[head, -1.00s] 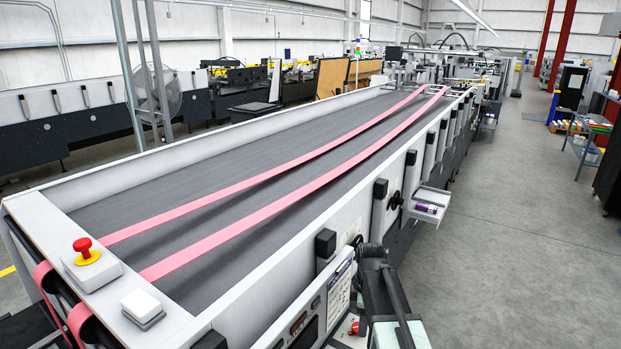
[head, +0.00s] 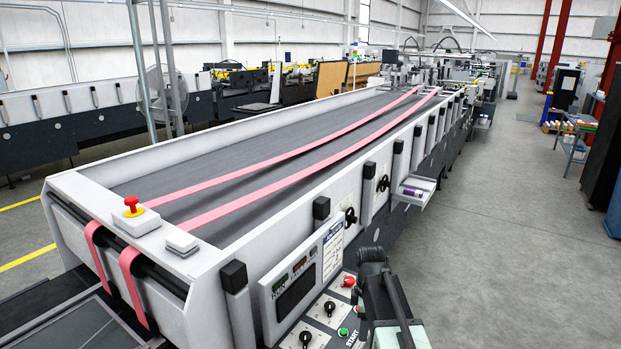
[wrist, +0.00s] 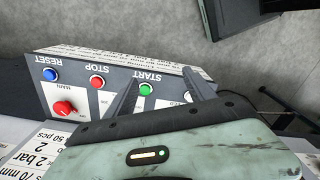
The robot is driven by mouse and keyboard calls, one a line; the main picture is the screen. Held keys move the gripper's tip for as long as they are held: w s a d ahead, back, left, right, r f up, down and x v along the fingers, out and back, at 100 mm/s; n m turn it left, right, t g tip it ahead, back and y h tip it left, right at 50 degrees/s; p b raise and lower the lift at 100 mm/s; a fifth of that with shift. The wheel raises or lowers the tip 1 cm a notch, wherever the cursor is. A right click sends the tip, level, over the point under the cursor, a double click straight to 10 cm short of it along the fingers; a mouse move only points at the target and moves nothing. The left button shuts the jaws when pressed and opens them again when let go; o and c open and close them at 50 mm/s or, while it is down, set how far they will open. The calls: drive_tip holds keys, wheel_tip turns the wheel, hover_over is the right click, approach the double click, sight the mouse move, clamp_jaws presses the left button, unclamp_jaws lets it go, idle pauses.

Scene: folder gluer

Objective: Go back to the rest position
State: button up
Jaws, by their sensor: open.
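My gripper (wrist: 162,76) shows in the wrist view with its two dark fingers spread apart and nothing between them. Behind the fingers is the grey control panel (wrist: 118,70), seen upside down. It carries a blue RESET button (wrist: 50,74), a red STOP button (wrist: 97,81), a green START button (wrist: 145,89) and a red MAIN knob (wrist: 64,108). I cannot tell the exact gap between fingers and panel. In the head view my folded arm is at the bottom, right of the panel (head: 318,325); the fingertips cannot be made out there.
The long folder gluer (head: 225,235) with pink belts (head: 240,180) fills the left and middle. A small side tray (head: 414,192) juts from its right side. Grey floor (head: 500,260) is open to the right.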

drive_tip(key=s+f+m+b, duration=1.2)
drive_tip(key=f+m+b, duration=0.2)
drive_tip(key=m, duration=0.2)
drive_tip(key=shift+d+f, duration=0.15)
drive_tip(key=shift+d, duration=0.05)
drive_tip(key=shift+s, duration=0.1)
idle(0.5)
